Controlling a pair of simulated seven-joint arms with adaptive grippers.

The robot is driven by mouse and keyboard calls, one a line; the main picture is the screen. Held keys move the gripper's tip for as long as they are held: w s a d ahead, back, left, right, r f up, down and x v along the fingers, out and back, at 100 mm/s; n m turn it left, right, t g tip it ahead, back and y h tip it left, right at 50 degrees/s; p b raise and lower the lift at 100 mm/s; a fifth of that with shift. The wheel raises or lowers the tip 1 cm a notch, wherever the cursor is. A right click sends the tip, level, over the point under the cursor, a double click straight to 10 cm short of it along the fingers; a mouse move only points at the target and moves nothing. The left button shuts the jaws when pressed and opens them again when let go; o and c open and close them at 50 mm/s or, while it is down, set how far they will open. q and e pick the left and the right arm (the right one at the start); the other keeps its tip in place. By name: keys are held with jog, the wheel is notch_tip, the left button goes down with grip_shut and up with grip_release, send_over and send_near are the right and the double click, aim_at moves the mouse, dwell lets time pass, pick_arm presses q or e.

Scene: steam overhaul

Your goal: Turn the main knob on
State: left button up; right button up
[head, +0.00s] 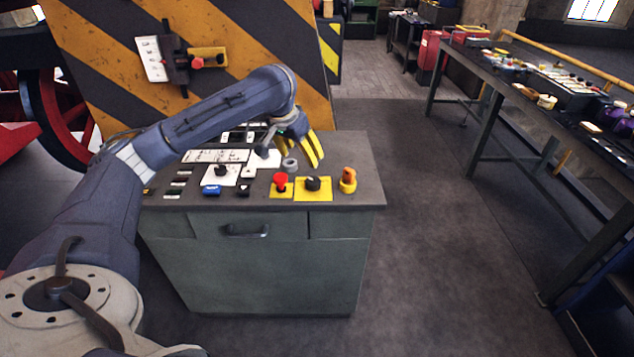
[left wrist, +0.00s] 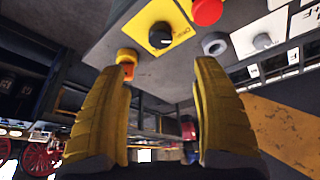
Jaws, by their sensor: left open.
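A black round knob (head: 313,183) sits on a yellow plate near the front right of the grey cabinet's top. It also shows in the left wrist view (left wrist: 160,36), on its yellow plate with lettering too small to read. I cannot tell whether this is the main knob, as other dark knobs stand on white plates. My left gripper (head: 311,164) is above the cabinet top, behind the black knob and apart from it. Its yellow fingers show spread and empty in the left wrist view (left wrist: 160,68). My right gripper is not in view.
Next to the black knob are a red button (head: 281,180) and an orange-yellow control (head: 348,180). A grey ring-shaped part (head: 290,165) lies behind. The cabinet (head: 255,265) stands before a striped panel (head: 105,60). A long table (head: 490,75) is at right, with clear floor between.

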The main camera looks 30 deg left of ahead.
aim_at(312, 180)
pick_arm(q)
jog(key=x, duration=1.5)
jog(key=shift+f, duration=0.25)
jog(key=shift+c, duration=0.5)
jog(key=c, duration=1.2)
jog(key=shift+o, duration=0.2)
jog(key=shift+a, duration=0.1)
